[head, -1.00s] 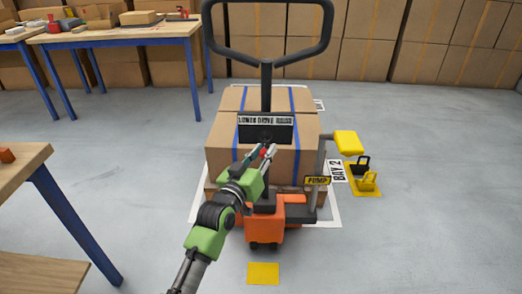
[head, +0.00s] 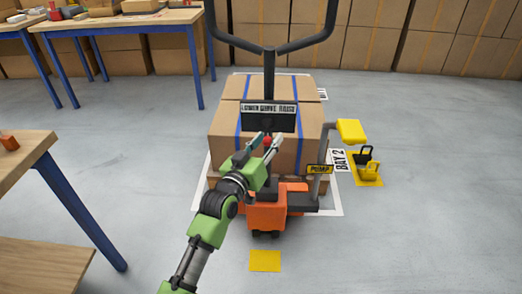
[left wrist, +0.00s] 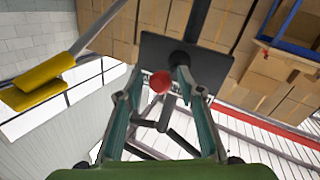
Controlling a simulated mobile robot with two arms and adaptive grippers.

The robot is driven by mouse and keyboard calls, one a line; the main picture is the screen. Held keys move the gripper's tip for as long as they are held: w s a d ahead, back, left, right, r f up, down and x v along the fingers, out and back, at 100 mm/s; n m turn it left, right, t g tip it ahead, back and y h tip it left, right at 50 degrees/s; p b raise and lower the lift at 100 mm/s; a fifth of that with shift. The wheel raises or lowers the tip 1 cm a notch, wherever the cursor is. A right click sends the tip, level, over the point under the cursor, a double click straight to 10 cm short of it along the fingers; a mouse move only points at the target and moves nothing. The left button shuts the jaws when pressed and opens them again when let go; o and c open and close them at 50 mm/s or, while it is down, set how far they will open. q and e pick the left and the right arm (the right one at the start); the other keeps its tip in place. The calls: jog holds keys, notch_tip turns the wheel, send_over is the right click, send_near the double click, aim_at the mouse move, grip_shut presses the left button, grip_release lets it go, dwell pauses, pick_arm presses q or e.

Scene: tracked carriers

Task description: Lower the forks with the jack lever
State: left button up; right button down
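The orange pallet jack (head: 266,214) stands in front of strapped cartons (head: 222,133), its black tiller handle (head: 269,75) rising upright. A black plate (head: 283,123) on the handle is headed with lower, drive and raise wording. The jack lever shows as a small red knob (head: 267,140) just below the plate; it also shows in the left wrist view (left wrist: 160,82). My left gripper (head: 265,144) is open at the knob. In the left wrist view its fingers (left wrist: 154,78) stand on either side of the knob; whether they touch it I cannot tell. My right gripper is not visible.
A yellow-topped pump pedal (head: 351,131) sticks out right of the jack. A wooden table (head: 25,160) stands at left, a workbench (head: 120,22) behind. Floor at right is clear.

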pick_arm(q)
jog(key=v, duration=1.1)
jog(key=shift+s, duration=0.25)
